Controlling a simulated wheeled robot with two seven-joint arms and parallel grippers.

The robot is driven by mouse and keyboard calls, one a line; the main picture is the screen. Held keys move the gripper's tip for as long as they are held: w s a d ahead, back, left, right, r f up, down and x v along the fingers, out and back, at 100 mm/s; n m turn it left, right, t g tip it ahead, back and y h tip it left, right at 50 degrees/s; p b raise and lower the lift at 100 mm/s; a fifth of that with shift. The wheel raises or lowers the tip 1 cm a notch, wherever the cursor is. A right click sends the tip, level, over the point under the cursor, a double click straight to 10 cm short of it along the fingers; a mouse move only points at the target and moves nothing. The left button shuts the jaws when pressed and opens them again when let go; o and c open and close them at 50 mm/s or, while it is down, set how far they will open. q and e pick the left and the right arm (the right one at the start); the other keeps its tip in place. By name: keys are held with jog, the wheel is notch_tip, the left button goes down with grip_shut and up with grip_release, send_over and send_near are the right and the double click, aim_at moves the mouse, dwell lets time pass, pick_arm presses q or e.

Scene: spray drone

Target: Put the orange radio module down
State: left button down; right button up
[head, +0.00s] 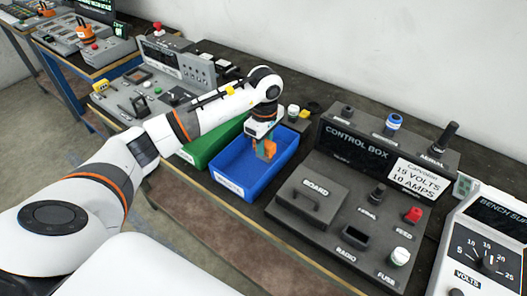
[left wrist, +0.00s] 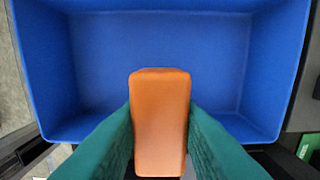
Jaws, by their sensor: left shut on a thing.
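The orange radio module (head: 266,149) is held between the fingers of my left gripper (head: 264,147). In the left wrist view the module (left wrist: 160,120) is an upright orange block pinched between two green fingers. The gripper points down over the blue bin (head: 233,187). In the left wrist view the bin's bare blue floor (left wrist: 160,45) and walls show beyond the module, and the part of the bin that shows is empty. I cannot tell how far the module is above the floor. My right gripper is in neither view.
A green bin (head: 205,147) stands left of the blue one. Right of it is the dark control box (head: 355,150) with slots labelled BOARD and RADIO, knobs and a fuse. A bench supply (head: 490,245) stands at the right edge. Another console (head: 175,65) is at the back left.

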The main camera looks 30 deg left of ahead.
pick_arm(q)
jog(key=shift+f, duration=0.25)
notch_tip(320, 180, down, 4)
jog(key=shift+r+p, duration=0.25)
jog(key=shift+p, duration=0.2)
jog(key=shift+f, duration=0.1)
jog(key=c, duration=1.1)
grip_release()
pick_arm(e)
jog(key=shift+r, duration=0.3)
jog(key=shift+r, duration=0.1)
pick_arm(q)
jog(key=shift+r, duration=0.3)
notch_tip(320, 180, up, 11)
jog(key=b, duration=0.3)
jog(key=shift+d+f, duration=0.1)
jog(key=shift+f, duration=0.1)
jog(key=shift+r, duration=0.6)
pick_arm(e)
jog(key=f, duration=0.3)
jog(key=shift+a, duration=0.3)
